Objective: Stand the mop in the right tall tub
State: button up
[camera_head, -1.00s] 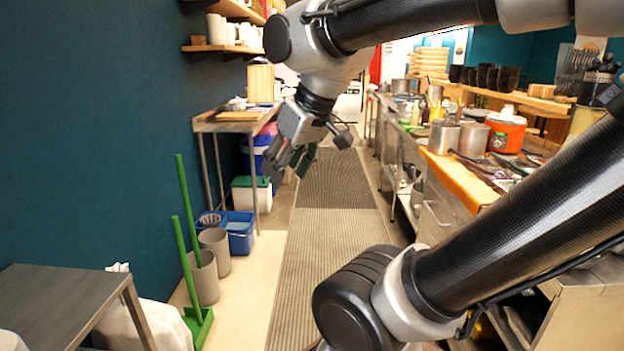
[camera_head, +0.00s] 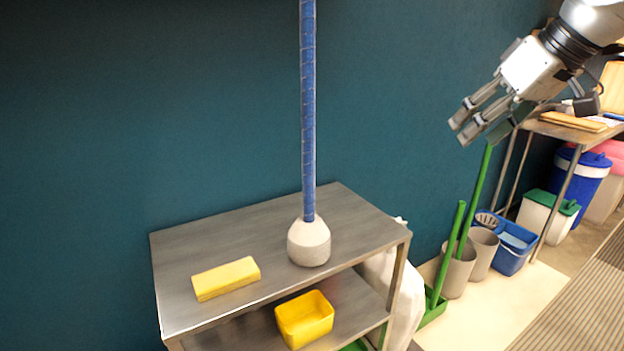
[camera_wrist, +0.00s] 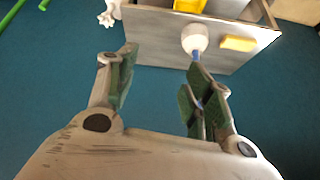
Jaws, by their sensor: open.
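The mop, with a blue handle (camera_head: 308,110) and a whitish rounded head (camera_head: 309,243), stands upright, head down, on a grey steel table; the handle's top is out of frame. In the wrist view the mop head (camera_wrist: 195,38) shows beyond my right finger, which partly hides the handle. My gripper (camera_head: 463,128) is open and empty, in the air to the right of the mop and apart from it; its fingers also show in the wrist view (camera_wrist: 163,65). Two grey tall tubs stand on the floor by the wall: the left tub (camera_head: 457,277) and the right tub (camera_head: 482,257).
A yellow sponge (camera_head: 226,278) lies on the steel table (camera_head: 190,247), and a yellow bin (camera_head: 304,322) sits on its lower shelf. A green-handled dustpan (camera_head: 433,312), another green pole (camera_head: 478,190) and a blue bucket (camera_head: 515,250) crowd the tubs. Floor to their right is open.

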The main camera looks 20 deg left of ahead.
jog(key=w+a+r+n+y, duration=0.1)
jog(key=a+r+n+y, duration=0.1)
jog(key=a+r, duration=0.55)
jog(key=a+r+n+y, duration=0.1)
jog(key=a+r+y, duration=0.3)
jog(key=a, duration=0.7)
jog(key=w+a+r+t+y, duration=0.1)
jog(key=a+r+y, duration=0.1)
jog(key=r, duration=0.5)
jog(key=w+a+r+n+t+y, duration=0.1)
jog(key=a+r+t, duration=0.15)
jog(key=r, duration=0.55)
jog(key=w+a+r+t+y, duration=0.1)
jog(key=a+r+y, duration=0.1)
jog(key=r, duration=0.5)
jog(key=x, duration=0.7)
jog(key=shift+a, duration=0.15)
jog(key=shift+s, duration=0.15)
grip_shut()
jog(key=shift+r, duration=0.1)
